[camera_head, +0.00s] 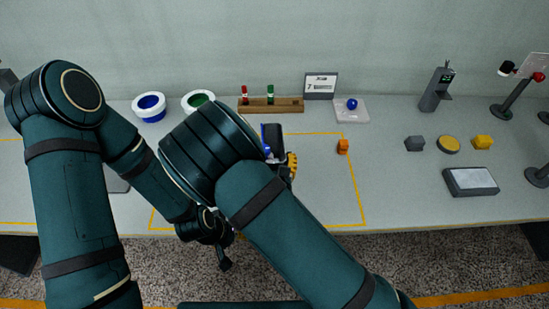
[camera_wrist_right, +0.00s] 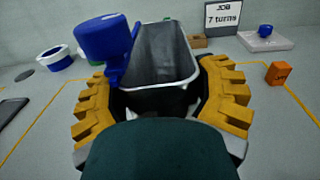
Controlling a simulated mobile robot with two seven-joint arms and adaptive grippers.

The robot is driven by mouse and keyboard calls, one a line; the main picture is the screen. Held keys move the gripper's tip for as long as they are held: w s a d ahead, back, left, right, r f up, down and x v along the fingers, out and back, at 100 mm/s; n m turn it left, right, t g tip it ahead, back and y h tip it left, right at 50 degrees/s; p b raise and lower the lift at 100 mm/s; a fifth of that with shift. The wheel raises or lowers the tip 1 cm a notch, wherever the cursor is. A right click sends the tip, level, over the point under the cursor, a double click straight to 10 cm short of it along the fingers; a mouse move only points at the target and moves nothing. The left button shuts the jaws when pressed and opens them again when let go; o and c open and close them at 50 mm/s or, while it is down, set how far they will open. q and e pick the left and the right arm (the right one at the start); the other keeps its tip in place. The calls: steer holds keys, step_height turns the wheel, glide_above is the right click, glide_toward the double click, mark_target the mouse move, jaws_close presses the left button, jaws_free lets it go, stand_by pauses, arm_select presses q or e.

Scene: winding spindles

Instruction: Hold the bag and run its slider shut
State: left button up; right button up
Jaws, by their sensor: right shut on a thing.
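My right gripper (camera_wrist_right: 160,98) has a yellow ridged finger on each side of a dark grey, open-topped holder with a pale rim, which looks like the bag (camera_wrist_right: 165,55). The bag's mouth gapes open. A blue part with a round knob (camera_wrist_right: 104,38), perhaps the slider, sits at its left edge. In the head view the right gripper (camera_head: 290,166) is mostly hidden by my forearm; the dark bag (camera_head: 273,133) and blue part (camera_head: 267,152) show beside it. My left gripper (camera_head: 222,260) hangs dark and small at the table's front edge, away from the bag; its fingers are unclear.
A sign (camera_wrist_right: 223,15) reads "JOB 7 turns". An orange block (camera_head: 343,146) stands right of the gripper. Behind are a wooden rack (camera_head: 285,105), a blue-centred bowl (camera_head: 150,107) and a pale tray with a blue ball (camera_head: 351,104).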

steer(key=shift+f, duration=0.4)
stand_by(0.4)
steer(key=o, duration=1.3)
steer(key=shift+s, duration=0.15)
